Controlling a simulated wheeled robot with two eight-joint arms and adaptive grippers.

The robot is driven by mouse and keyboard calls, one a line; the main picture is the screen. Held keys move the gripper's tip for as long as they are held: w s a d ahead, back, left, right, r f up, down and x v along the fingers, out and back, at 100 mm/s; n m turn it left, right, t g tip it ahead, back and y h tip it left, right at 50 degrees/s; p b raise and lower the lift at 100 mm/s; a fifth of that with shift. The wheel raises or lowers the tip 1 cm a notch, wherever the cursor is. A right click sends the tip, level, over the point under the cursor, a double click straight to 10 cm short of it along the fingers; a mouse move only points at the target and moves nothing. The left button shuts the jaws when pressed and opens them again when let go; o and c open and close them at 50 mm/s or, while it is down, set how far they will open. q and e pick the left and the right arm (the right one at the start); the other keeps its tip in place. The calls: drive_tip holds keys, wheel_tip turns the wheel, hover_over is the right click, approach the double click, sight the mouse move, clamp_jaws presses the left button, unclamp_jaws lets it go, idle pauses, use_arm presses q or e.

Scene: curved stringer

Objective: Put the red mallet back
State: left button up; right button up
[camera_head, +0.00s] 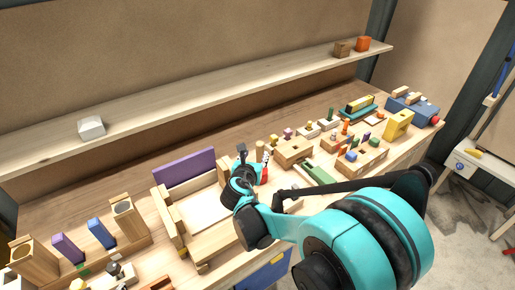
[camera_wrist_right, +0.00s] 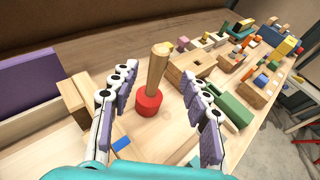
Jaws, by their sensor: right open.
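The red mallet stands upright on its red head (camera_wrist_right: 149,103), with its wooden handle (camera_wrist_right: 158,66) pointing up, a little tilted in the right wrist view. In the head view its red head (camera_head: 264,174) is partly hidden by my right gripper. My right gripper (camera_wrist_right: 160,78) is open, its two purple-padded fingers on either side of the mallet with gaps to it. In the head view my right gripper (camera_head: 258,174) is by the mallet on the bench. My left gripper is not in view.
A wooden tray with a purple panel (camera_head: 184,167) stands left of the mallet. Peg blocks (camera_head: 295,151) and a green block (camera_head: 313,171) are to its right. A small blue piece (camera_wrist_right: 121,144) lies near the gripper. A shelf (camera_head: 200,95) runs along the back.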

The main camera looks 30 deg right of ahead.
drive_tip(key=s+a+f+m+g+y, duration=0.1)
drive_tip(key=s+a+m+y, duration=0.3)
drive_tip(key=s+a+m, duration=0.3)
drive_tip(key=s+a+f+m+g+y, duration=0.2)
drive_tip(key=s+a+m+y, duration=0.2)
drive_tip(key=s+a+m, duration=0.4)
drive_tip(key=s+m, duration=0.6)
drive_tip(key=m, duration=0.7)
drive_tip(key=shift+s+g+y, duration=0.15)
drive_tip(key=shift+g+y, duration=0.15)
drive_tip(key=shift+y, duration=0.1)
drive_tip(key=shift+f+b, duration=0.7)
